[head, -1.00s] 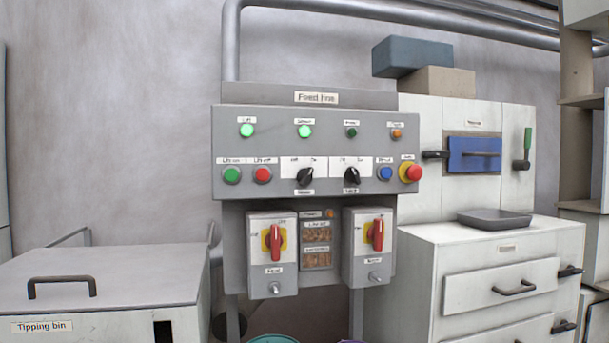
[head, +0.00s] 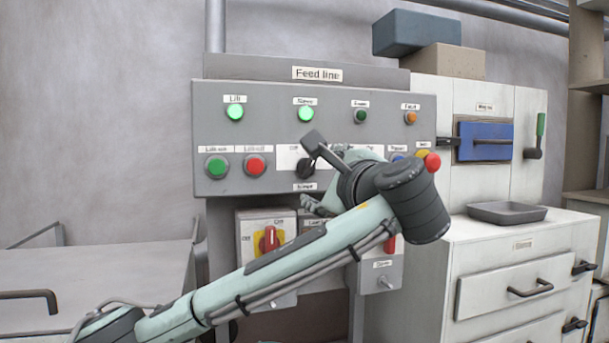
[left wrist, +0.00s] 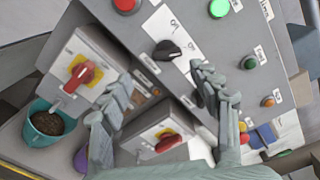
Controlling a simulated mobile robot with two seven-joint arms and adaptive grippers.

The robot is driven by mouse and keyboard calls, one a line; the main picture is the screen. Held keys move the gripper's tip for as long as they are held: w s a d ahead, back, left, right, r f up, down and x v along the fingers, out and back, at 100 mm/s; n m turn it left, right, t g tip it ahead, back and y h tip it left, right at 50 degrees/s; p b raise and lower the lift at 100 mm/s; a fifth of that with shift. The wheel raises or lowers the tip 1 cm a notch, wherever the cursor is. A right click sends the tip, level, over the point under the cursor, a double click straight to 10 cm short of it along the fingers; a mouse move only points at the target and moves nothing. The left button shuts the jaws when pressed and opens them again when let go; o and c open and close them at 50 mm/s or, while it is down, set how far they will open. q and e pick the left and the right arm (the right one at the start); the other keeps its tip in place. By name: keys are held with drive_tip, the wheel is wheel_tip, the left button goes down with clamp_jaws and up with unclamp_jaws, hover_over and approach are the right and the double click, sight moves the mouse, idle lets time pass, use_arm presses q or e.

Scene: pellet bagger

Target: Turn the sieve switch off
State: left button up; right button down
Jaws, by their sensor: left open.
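The sieve switch (head: 306,168) is a black rotary knob on a white plate in the middle of the grey feed line panel (head: 270,122). Its handle appears turned toward the right-hand mark. The sieve lamp (head: 305,114) above it is lit green. In the left wrist view the knob (left wrist: 167,50) lies just beyond and between the open fingertips of my left gripper (left wrist: 162,76), with no contact visible. In the head view my left wrist hides much of that gripper and the black knob to the right. My right gripper is not in view.
Green (head: 217,167) and red (head: 256,166) lift buttons sit left of the knob. A red stop button (head: 432,163) is at the right end. Red-handled isolators (head: 269,239) hang below. A bucket of pellets (left wrist: 47,122) shows in the left wrist view.

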sight(307, 167)
use_arm(q)
drive_tip(key=x, duration=0.3)
drive_tip(key=r+p+x, duration=0.1)
drive_tip(key=x, duration=0.3)
drive_tip(key=shift+w+a+r, duration=0.1)
drive_tip(key=shift+w+r, duration=0.1)
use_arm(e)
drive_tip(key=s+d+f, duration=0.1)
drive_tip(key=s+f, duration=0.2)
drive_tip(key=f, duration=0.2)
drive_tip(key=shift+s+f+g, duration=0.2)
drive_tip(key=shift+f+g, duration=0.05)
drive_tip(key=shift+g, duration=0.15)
use_arm(q)
drive_tip(key=shift+c, duration=0.6)
drive_tip(key=c, duration=1)
drive_tip(key=shift+c, duration=0.2)
